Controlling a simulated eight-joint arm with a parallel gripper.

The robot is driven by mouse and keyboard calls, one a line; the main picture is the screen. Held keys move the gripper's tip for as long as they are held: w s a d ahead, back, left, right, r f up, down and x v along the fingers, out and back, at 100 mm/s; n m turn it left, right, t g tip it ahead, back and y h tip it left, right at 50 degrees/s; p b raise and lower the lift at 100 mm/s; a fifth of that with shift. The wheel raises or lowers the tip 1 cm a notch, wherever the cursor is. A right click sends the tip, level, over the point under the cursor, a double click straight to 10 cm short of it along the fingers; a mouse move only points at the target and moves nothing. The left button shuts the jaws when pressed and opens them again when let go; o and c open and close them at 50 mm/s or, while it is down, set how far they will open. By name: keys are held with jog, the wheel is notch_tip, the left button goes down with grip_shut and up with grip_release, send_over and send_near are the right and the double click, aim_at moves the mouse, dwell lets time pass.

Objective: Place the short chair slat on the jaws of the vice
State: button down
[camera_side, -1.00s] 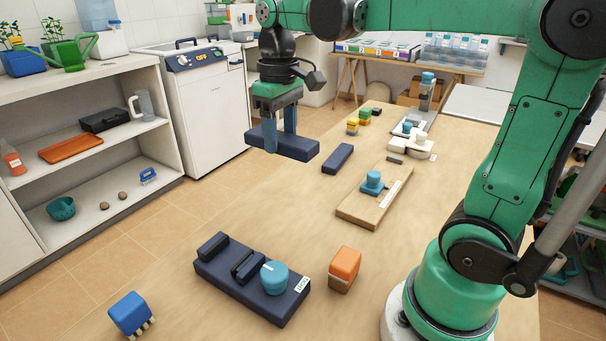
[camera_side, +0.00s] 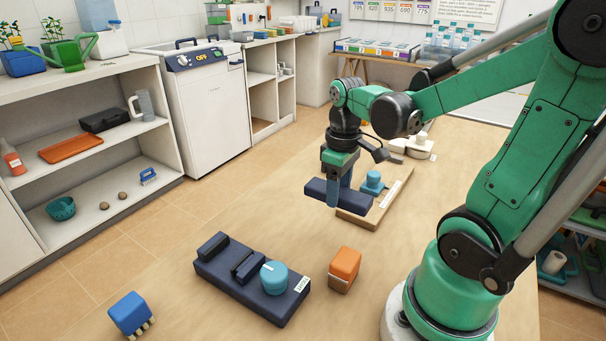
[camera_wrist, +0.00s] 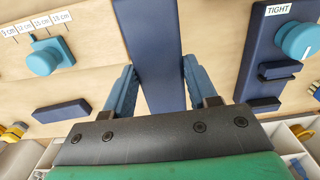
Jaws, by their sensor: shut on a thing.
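My gripper (camera_side: 338,192) is shut on a dark navy slat (camera_side: 359,203) and holds it above the table, beside the measuring board. In the wrist view the held slat (camera_wrist: 150,45) runs between the blue fingers. A second navy slat (camera_wrist: 61,110) lies on the table; the arm hides it in the side view. The held slat looks longer, but their distances differ. The navy vice (camera_side: 222,272) lies nearer the side camera, with two raised jaw bars (camera_side: 249,265), a blue knob (camera_side: 274,277) and a TIGHT label. Nothing lies on its jaws.
The measuring board (camera_side: 358,219) carries a blue stop (camera_side: 373,182). An orange block (camera_side: 343,268) stands right of the vice, and a blue block with pale prongs (camera_side: 131,313) stands at its lower left. The table between board and vice is clear.

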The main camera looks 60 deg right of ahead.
aim_at(335, 236)
jog(key=shift+f, duration=4.25)
jog(key=shift+c, duration=1.3)
grip_release()
jog(key=shift+f, duration=0.15)
notch_tip(335, 236, up, 12)
jog(key=shift+r, duration=0.1)
jog(key=shift+o, duration=0.5)
jog(key=w+a+t, duration=0.2)
jog(key=a+t, duration=0.1)
jog(key=a, duration=0.2)
jog(key=w+a+r+t, duration=0.1)
jog(key=w+a+t, duration=0.2)
jog(key=a, duration=0.3)
jog(key=shift+t, duration=0.6)
